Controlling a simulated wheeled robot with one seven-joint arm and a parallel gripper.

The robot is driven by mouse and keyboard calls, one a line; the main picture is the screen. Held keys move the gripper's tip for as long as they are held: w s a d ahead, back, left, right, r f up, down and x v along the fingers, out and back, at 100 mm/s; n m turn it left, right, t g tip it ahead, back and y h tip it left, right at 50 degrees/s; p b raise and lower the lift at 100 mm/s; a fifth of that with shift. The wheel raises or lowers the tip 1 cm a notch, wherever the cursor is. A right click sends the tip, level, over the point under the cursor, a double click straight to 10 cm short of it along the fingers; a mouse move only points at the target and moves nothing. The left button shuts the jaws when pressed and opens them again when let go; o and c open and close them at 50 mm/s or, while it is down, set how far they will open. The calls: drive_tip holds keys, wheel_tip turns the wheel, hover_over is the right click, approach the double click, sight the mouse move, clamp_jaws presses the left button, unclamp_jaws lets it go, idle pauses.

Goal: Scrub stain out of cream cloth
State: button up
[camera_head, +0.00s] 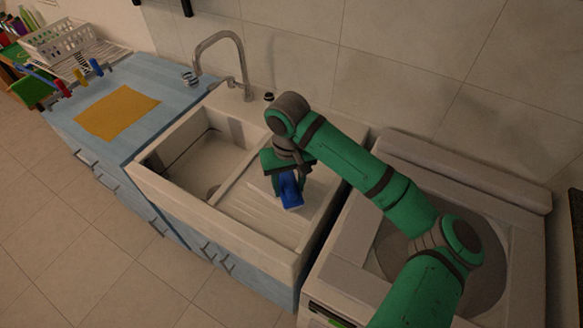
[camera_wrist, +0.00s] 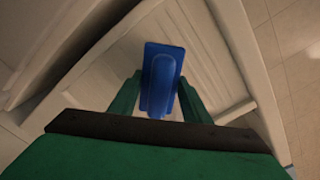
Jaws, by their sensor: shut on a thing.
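A blue scrubbing brush (camera_head: 291,192) is held by my gripper (camera_head: 287,176) over the ridged drainboard of the sink. In the wrist view the blue brush (camera_wrist: 162,62) sits between the two green fingers of my gripper (camera_wrist: 158,92), which are shut on it. A pale, flat patch, which looks like the cream cloth (camera_head: 262,184), lies on the drainboard under and beside the brush. It also shows as a paler area around the brush in the wrist view (camera_wrist: 205,82). I see no stain; the brush and gripper hide part of the cloth. I cannot tell whether the brush touches it.
The empty sink basin (camera_head: 200,160) is left of the drainboard, with a curved faucet (camera_head: 220,38) behind. A yellow cloth (camera_head: 117,111) lies on the blue counter (camera_head: 160,75), near small coloured items and a white rack (camera_head: 62,40). A white appliance (camera_head: 335,262) stands right, under my arm.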

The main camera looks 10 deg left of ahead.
drive_tip(key=r, duration=0.2)
drive_tip(key=shift+a+r, duration=0.2)
drive_tip(key=shift+r, duration=0.1)
drive_tip(key=shift+d+r, duration=0.15)
drive_tip(key=shift+r, duration=1.75)
drive_tip(key=shift+w+r, duration=0.2)
drive_tip(key=shift+r, duration=0.65)
drive_tip(key=shift+d, duration=0.15)
drive_tip(key=shift+s+a, duration=0.2)
drive_tip(key=shift+a, duration=0.1)
drive_tip(key=shift+d+r, duration=0.1)
